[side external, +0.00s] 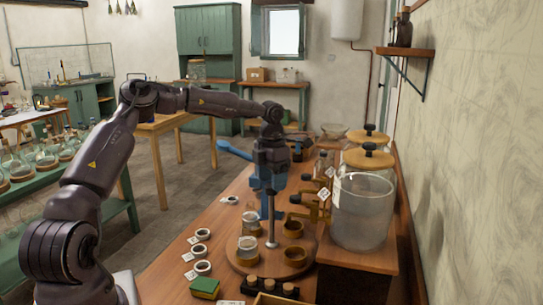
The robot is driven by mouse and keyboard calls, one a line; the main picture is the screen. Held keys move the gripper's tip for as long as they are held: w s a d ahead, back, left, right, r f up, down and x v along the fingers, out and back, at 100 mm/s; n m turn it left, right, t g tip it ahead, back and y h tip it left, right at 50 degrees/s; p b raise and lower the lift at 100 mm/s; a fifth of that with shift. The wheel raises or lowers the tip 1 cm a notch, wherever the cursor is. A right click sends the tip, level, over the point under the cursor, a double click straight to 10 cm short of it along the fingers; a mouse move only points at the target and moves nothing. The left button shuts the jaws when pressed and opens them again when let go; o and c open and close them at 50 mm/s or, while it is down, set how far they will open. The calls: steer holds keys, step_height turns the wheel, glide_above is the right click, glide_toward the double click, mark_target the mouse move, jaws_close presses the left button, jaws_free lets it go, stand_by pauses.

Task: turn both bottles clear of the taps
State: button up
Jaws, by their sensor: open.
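A round wooden turntable (236,262) stands on the bench with several brown cups on it. Two glass bottles (249,221) and (247,246) sit in the cups on its left side; the right cups (294,229) and (295,256) look empty. A pale upright post (271,228) with a round foot stands near the turntable's middle. The brass taps (312,209) project left from the large glass jars (363,212), to the right of the bottles. My gripper (271,184) is open and points down above the post; its fingertips are hard to make out against the blue press behind.
The blue press (235,150) with a long lever stands close behind my gripper. Dark-topped small bottles (270,286) stand at the front. The bench's left strip has some bare room.

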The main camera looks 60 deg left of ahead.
step_height(320, 180, up, 11)
steer(key=shift+r, duration=0.15)
